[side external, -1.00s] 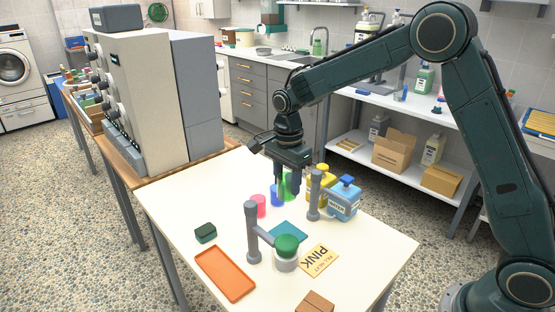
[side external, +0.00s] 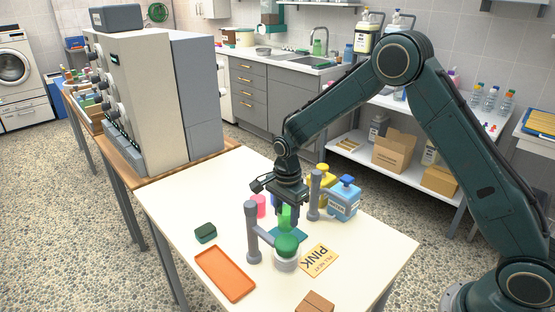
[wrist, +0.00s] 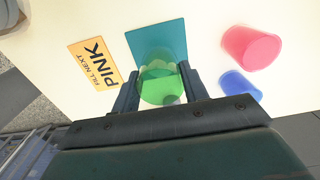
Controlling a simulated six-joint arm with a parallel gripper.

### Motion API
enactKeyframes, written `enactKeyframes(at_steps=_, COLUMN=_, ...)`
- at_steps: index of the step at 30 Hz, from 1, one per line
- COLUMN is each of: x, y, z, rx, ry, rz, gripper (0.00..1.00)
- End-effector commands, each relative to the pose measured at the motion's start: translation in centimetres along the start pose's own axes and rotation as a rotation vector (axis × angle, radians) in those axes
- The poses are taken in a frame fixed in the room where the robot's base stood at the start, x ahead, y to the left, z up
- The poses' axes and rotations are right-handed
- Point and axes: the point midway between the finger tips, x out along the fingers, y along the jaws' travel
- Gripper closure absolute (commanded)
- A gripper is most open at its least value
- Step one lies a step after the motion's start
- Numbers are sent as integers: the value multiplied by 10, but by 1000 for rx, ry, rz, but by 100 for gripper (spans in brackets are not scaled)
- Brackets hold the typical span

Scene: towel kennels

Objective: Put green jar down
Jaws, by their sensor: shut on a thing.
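My gripper (side external: 286,206) is shut on the green jar (side external: 285,219), which is see-through and upright between the fingers. In the wrist view the jar (wrist: 158,88) sits between my gripper's two fingers (wrist: 157,98) and overlaps the near part of the teal square mat (wrist: 158,40). In the side view the mat (side external: 300,234) is partly hidden by the jar and a post. I cannot tell whether the jar touches the mat. A pink jar (wrist: 251,47) and a blue jar (wrist: 240,84) stand to the right in the wrist view.
A yellow bottle (side external: 321,178), blue bottle (side external: 344,203), "FILL NEXT PINK" card (side external: 319,260), orange tray (side external: 225,273), dark green block (side external: 205,233) and brown block (side external: 315,302) are on the table.

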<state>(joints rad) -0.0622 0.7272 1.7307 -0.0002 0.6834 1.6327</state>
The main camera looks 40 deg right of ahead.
Motion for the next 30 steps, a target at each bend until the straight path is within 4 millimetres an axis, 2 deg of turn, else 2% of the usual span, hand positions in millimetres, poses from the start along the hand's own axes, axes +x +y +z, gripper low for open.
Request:
enactKeyframes(at_steps=3, x=16, y=0, z=0, rx=0, ry=0, rz=3, gripper=78)
enactKeyframes(at_steps=7, x=26, y=0, z=0, rx=0, ry=0, rz=2, gripper=78)
enactKeyframes(at_steps=22, x=32, y=0, z=0, rx=0, ry=0, rz=1, gripper=78)
enactKeyframes(at_steps=23, x=32, y=0, z=0, rx=0, ry=0, rz=0, gripper=50)
enactKeyframes(at_steps=25, x=31, y=0, z=0, rx=0, ry=0, rz=0, gripper=37)
enactKeyframes(at_steps=30, x=31, y=0, z=0, rx=0, ry=0, rz=0, gripper=34)
